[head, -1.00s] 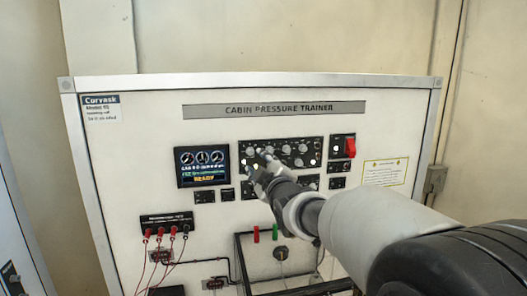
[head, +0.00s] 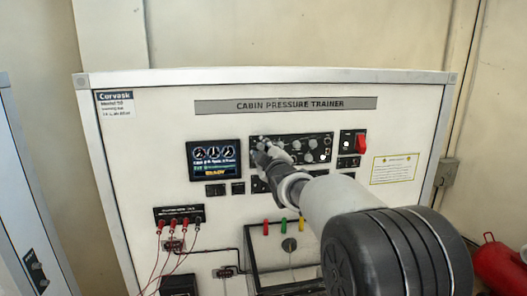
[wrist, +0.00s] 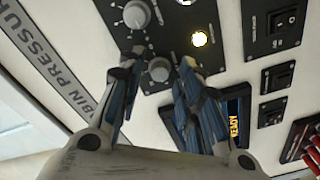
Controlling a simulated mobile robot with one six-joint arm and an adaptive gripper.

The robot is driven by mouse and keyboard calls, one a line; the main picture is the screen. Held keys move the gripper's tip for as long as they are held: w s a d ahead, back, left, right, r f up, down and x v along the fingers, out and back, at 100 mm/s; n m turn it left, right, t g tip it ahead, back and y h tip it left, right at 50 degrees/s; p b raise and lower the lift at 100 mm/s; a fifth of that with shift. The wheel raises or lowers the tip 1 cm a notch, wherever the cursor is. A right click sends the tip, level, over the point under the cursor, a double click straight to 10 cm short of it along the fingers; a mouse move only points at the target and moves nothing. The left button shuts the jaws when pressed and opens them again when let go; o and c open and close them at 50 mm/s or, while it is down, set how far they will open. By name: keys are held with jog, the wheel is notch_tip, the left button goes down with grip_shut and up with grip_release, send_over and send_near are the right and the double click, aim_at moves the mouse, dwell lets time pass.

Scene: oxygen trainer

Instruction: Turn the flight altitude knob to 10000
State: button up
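The black knob panel (head: 328,140) with several grey knobs is in the upper middle of the trainer board. My gripper (head: 262,152) is in front of its left part and hides some of it. In the wrist view my gripper (wrist: 158,62) is open, with one finger on each side of a grey round knob (wrist: 159,69). I cannot tell whether the fingers touch it. A second grey knob (wrist: 137,14) with a pointer mark lies just beyond the left finger. The labels are too small to read, so I cannot tell which knob is flight altitude.
A lit indicator (wrist: 199,39) sits beside the right fingertip. A display (head: 214,160) showing READY is left of the knob panel. A red switch (head: 361,144) is to its right. Red leads (head: 160,228) and a black frame (head: 249,262) are below.

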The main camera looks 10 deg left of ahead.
grip_shut()
jog(key=shift+m+b, duration=0.3)
jog(key=shift+b, duration=0.1)
jog(key=m+b, duration=0.3)
jog(key=shift+f+m, duration=0.1)
jog(key=shift+m, duration=0.2)
jog(key=shift+m+b, duration=1.05)
jog(key=shift+m, duration=1.25)
jog(key=shift+o, duration=0.9)
grip_release()
